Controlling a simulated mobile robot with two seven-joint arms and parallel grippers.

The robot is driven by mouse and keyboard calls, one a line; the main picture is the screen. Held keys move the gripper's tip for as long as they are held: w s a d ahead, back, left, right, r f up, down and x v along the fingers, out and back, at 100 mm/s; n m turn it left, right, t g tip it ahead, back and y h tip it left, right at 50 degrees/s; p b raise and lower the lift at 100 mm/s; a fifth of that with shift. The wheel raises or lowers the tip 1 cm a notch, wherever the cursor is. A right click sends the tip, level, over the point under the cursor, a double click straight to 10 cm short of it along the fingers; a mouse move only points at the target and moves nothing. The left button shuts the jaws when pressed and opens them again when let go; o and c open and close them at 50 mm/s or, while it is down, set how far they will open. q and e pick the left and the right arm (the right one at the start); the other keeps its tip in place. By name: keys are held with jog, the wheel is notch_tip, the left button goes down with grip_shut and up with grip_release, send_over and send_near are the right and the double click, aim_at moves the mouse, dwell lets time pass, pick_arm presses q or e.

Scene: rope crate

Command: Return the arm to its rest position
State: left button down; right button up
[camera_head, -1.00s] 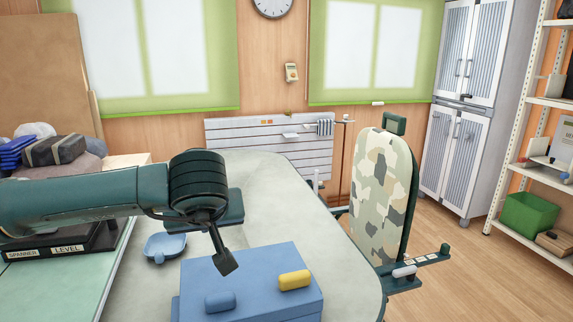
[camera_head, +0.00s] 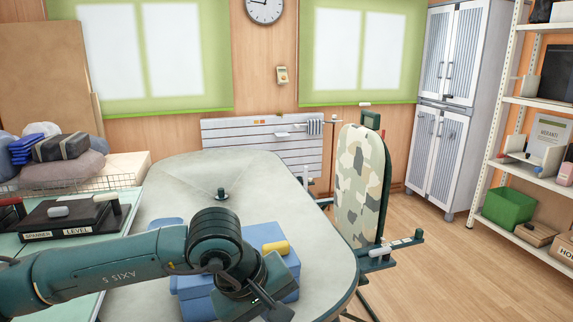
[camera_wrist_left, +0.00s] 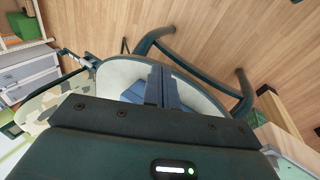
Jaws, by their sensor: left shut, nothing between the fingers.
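My left arm comes in from the left in the head view and passes in front of a blue crate (camera_head: 264,234) on the pale table. My left gripper (camera_head: 279,312) points down at the crate's front right, in front of it in the picture. In the left wrist view its fingers (camera_wrist_left: 162,85) are together with nothing between them. A yellow grip (camera_head: 275,248) shows on the crate's top. The arm hides much of the crate. Part of the crate also shows beside the fingers in the wrist view (camera_wrist_left: 133,92). My right gripper is not in view.
The pale table (camera_head: 260,183) is mostly clear behind the crate, with a small dark peg (camera_head: 222,194) on it. A camouflage ironing board (camera_head: 358,185) stands at the right. A dark tray labelled "SPANNER" and "LEVEL" (camera_head: 70,235) lies at the left.

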pick_arm(q)
jog(key=s+d+n+g+h, duration=0.3)
jog(key=s+d+g+h, duration=0.2)
jog(key=s+d, duration=0.35)
jog(key=s+d+r+n+g+h+p, duration=0.15)
jog(key=s+d+r+n+h, duration=0.25)
jog(key=r+n+h, duration=0.45)
jog(key=w+a+f+n+t, duration=0.2)
jog(key=w+a+n+t, duration=0.3)
jog(key=n+t, duration=0.7)
jog(key=w+a+f+n+t, duration=0.2)
jog(key=w+a+n+t, duration=0.4)
jog(key=n, duration=1.1)
jog(key=a+f+n+t+y+p, duration=0.1)
jog(key=a+f+n+t+y, duration=0.3)
jog(key=f+n+y, duration=0.55)
jog(key=s+a+f+n+g+y, duration=0.2)
jog(key=s+a+f+n, duration=0.3)
jog(key=f, duration=0.4)
jog(key=s+a+f+n+g+y, duration=0.2)
jog(key=s+a+f+n+g, duration=0.3)
jog(key=s+f+n, duration=0.2)
jog(key=shift+f+n+y+p, duration=0.3)
jog(key=shift+f+n, duration=0.65)
jog(key=shift+n, duration=0.05)
